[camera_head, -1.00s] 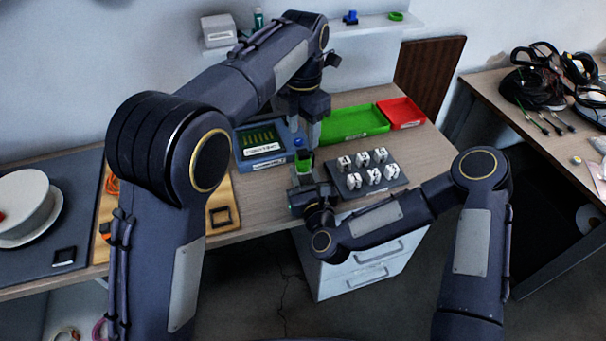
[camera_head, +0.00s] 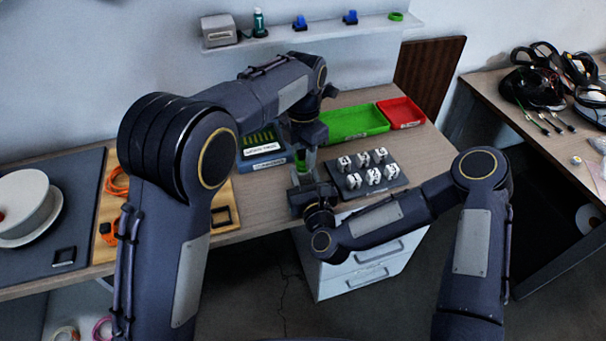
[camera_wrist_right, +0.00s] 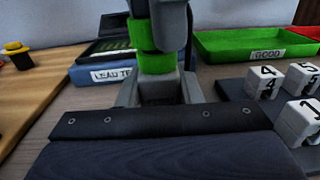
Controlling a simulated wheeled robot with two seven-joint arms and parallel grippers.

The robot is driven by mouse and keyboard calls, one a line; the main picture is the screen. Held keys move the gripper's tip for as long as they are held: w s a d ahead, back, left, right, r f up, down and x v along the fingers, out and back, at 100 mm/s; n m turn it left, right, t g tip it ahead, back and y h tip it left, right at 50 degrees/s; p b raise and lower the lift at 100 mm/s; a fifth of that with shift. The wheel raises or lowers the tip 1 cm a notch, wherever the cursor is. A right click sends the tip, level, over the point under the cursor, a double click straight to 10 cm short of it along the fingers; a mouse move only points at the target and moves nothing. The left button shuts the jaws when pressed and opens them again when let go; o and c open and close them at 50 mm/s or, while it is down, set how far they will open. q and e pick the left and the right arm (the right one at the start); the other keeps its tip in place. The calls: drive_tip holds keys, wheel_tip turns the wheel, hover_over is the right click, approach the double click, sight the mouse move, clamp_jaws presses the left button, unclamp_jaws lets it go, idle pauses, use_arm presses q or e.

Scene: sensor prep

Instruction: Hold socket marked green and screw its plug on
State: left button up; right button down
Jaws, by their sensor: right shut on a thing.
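The green-marked socket (camera_wrist_right: 156,62) stands upright between the fingers of my right gripper (camera_wrist_right: 163,90), which is shut on it. In the head view the right gripper (camera_head: 302,184) is at the table's front edge, with green (camera_head: 308,160) showing above it. A second green band (camera_wrist_right: 142,33), seemingly the plug's, is directly above the socket, touching or nearly so; I cannot tell if the threads engage. My left gripper (camera_head: 305,146) is right above the socket, pointing down. Its fingertips are largely hidden, so its grip on the plug cannot be made out.
The blue lead tray (camera_head: 266,163) is close on the left. The green tray (camera_head: 357,124) and red tray (camera_head: 401,112) are behind to the right. A dark block with numbered white pieces (camera_head: 342,182) is just right of the grippers. A wooden board (camera_head: 222,192) lies left.

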use_arm(q)
drive_tip(key=c, duration=0.6)
drive_tip(key=m, duration=0.3)
drive_tip(key=shift+m, duration=0.3)
drive_tip(key=m, duration=2.6)
drive_tip(key=shift+f+m, duration=0.1)
drive_tip(key=shift+m, duration=0.3)
drive_tip(key=m, duration=1)
drive_tip(key=shift+m, duration=0.3)
drive_tip(key=m, duration=0.2)
drive_tip(key=shift+m, duration=0.4)
drive_tip(key=m, duration=0.9)
drive_tip(key=shift+m, duration=0.3)
drive_tip(key=o, duration=1.1)
